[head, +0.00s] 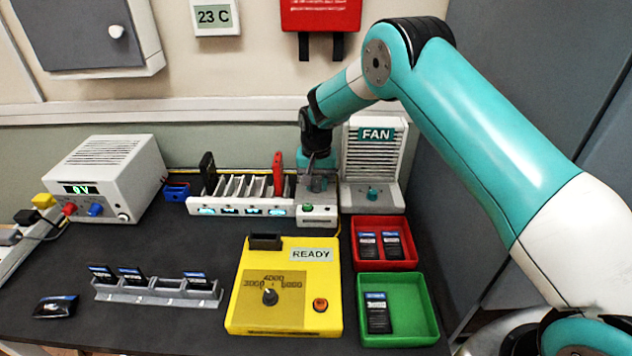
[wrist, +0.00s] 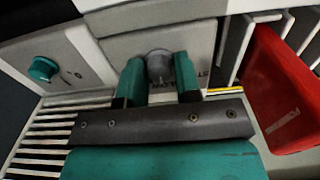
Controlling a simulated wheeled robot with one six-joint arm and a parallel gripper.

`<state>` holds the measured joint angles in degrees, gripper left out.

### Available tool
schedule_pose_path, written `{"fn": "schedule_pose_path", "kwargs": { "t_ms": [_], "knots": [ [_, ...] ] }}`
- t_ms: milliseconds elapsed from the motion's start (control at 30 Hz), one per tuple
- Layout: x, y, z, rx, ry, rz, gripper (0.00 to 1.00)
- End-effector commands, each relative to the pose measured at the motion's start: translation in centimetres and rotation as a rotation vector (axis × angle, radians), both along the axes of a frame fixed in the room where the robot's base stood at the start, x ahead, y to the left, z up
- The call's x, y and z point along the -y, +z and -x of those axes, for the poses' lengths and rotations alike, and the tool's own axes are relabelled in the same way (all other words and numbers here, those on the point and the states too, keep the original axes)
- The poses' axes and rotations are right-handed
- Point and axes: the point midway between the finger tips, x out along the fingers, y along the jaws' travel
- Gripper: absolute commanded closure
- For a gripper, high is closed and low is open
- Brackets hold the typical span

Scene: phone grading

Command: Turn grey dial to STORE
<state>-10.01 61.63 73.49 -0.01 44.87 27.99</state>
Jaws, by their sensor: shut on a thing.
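The grey dial (wrist: 158,60) sits on a pale panel at the right end of the white slotted rack (head: 240,210) in the head view. My gripper (wrist: 159,72) has its two teal fingers on either side of the dial and is shut on it. Lettering beside the dial in the wrist view is partly hidden by the fingers; "ST" shows at its right. I cannot tell which mark the dial points to. In the head view my gripper (head: 318,172) comes down from above and mostly covers the dial.
A red phone (head: 278,173) stands in the rack close beside my gripper; it also shows in the wrist view (wrist: 280,95). The fan (head: 374,150), with a teal knob (head: 373,193), stands on the other side. A yellow tester (head: 240,300), red bin (head: 385,266) and green bin (head: 412,335) are in front.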

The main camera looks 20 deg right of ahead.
Motion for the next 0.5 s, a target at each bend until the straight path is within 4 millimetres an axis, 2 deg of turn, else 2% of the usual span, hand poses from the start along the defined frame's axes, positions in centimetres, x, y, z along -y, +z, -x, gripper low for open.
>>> {"fn": "schedule_pose_path", "kwargs": {
  "t_ms": [267, 500],
  "knots": [
    [-0.01, -0.02, 0.00, 0.000, 0.052, 0.000, 0.93],
    [-0.01, -0.06, 0.00, 0.000, 0.206, 0.000, 0.93]
  ]
}}
